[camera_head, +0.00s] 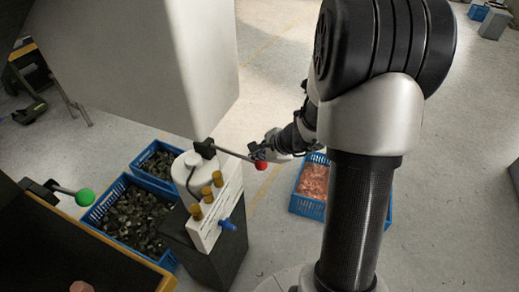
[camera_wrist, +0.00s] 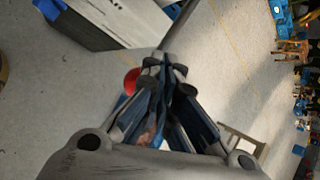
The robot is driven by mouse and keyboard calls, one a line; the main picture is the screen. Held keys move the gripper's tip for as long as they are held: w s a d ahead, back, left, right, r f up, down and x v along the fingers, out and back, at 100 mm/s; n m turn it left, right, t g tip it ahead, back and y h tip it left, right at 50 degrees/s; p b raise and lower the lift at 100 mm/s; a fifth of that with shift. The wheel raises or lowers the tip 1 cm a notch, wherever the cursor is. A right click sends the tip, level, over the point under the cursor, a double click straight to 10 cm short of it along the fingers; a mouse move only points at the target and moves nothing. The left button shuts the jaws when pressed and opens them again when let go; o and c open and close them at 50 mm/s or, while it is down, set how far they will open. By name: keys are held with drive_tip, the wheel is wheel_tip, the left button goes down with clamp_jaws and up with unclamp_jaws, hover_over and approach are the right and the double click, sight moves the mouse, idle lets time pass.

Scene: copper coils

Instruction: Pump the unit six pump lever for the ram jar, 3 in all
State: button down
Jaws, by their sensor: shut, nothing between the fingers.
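A lever with a dark rod and a red ball knob (camera_head: 261,165) sticks out to the right from a white unit (camera_head: 213,217) on a dark pedestal. My gripper (camera_head: 265,152) is at the knob end of this lever, just above the knob. In the wrist view my gripper (camera_wrist: 167,75) is shut with nothing between its fingers. The red knob (camera_wrist: 131,80) shows just left of the fingertips, partly hidden; contact cannot be told. A second lever with a green knob (camera_head: 84,197) is at the left. No unit number is legible.
Blue crates of dark pieces (camera_head: 131,221) stand behind and left of the unit. A blue crate of copper-coloured pieces (camera_head: 314,182) stands on the floor behind my arm. A large pale box-like body (camera_head: 150,60) hangs over the upper left. Open floor lies beyond.

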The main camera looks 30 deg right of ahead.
drive_tip(key=shift+s+d+f+b, duration=0.1)
drive_tip(key=shift+f+b, duration=0.35)
drive_tip(key=shift+f, duration=0.1)
idle(0.8)
wheel_tip(320, 180, up, 7)
drive_tip(key=p, duration=0.5)
drive_tip(key=shift+w+a+r+p, duration=0.15)
drive_tip(key=shift+w+a+p, duration=0.2)
drive_tip(key=shift+w, duration=0.1)
idle(0.4)
drive_tip(key=r+p, duration=0.2)
drive_tip(key=r, duration=0.1)
drive_tip(key=r+p, duration=0.2)
drive_tip(key=shift+w+a, duration=0.2)
drive_tip(key=shift+w, duration=0.1)
idle(1.7)
drive_tip(key=r+p, duration=0.2)
drive_tip(key=p, duration=0.3)
drive_tip(key=r+p, duration=0.2)
drive_tip(key=p, duration=0.3)
drive_tip(key=shift+w+a, duration=0.2)
